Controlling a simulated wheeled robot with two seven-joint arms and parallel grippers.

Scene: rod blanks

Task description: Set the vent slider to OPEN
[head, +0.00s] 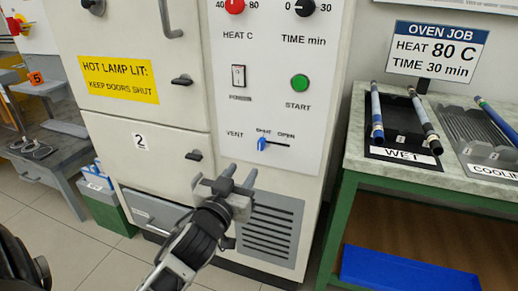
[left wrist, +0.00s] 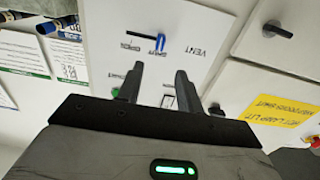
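The vent slider's blue knob (head: 262,144) sits at the left end of its short black slot, under the word SHUT. The word OPEN stands at the right end. In the left wrist view, which shows the panel upside down, the knob (left wrist: 160,43) is just beyond my fingertips, roughly in line with the gap between them. My left gripper (head: 241,172) is open, below and slightly left of the knob in the head view. The wrist view (left wrist: 158,75) shows nothing held between its fingers. It looks apart from the knob. My right gripper is not in view.
Above the slider are a power switch (head: 238,76), a green START button (head: 300,82) and HEAT (head: 235,6) and TIME (head: 304,8) dials. Door latches (head: 193,155) project at left. A bench with a WET tray (head: 378,153) stands at right.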

